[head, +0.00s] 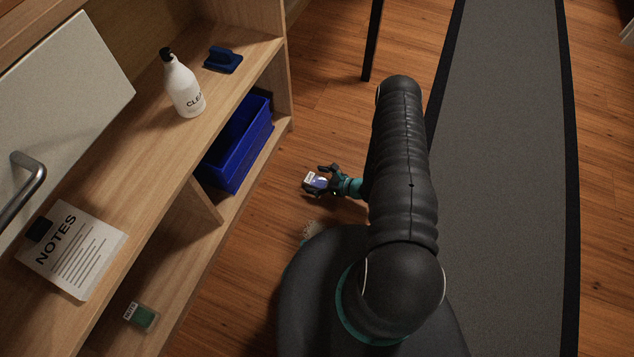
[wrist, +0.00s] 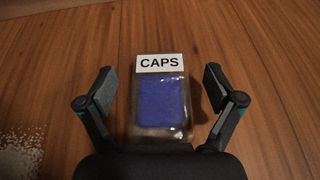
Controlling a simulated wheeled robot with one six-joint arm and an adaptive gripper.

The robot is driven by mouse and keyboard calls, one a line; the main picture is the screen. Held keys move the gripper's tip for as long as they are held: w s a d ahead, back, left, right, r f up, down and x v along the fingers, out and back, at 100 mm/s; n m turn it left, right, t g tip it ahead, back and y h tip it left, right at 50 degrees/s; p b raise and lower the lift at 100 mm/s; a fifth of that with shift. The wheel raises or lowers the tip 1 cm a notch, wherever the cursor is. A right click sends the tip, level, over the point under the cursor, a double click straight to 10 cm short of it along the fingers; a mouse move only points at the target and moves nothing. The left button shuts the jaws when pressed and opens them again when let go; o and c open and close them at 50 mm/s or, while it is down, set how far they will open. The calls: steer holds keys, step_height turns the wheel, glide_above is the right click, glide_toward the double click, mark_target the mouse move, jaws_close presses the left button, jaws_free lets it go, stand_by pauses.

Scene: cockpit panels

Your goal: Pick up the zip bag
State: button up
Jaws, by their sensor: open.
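A clear zip bag (wrist: 160,119) with blue contents and a white label reading CAPS lies on the wooden floor in the wrist view. It also shows in the head view (head: 315,182), in front of the shelf unit. My gripper (wrist: 160,85) is open, with one finger on each side of the bag and a gap to each. In the head view my gripper (head: 325,180) is low beside the bag, and part of the bag is hidden by it. Whether the bag touches the palm cannot be told.
A wooden shelf unit (head: 225,98) stands at left with a blue bin (head: 238,145), a white bottle (head: 183,88) and a blue-handled item (head: 222,60). A green packet (head: 140,317) lies on its lower shelf. Pale grains (wrist: 20,152) lie on the floor at left. A grey carpet (head: 505,180) runs at right.

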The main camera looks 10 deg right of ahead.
steer(key=shift+x, duration=1)
steer(key=c, duration=1.3)
steer(key=shift+o, duration=0.2)
steer(key=shift+r, duration=0.1)
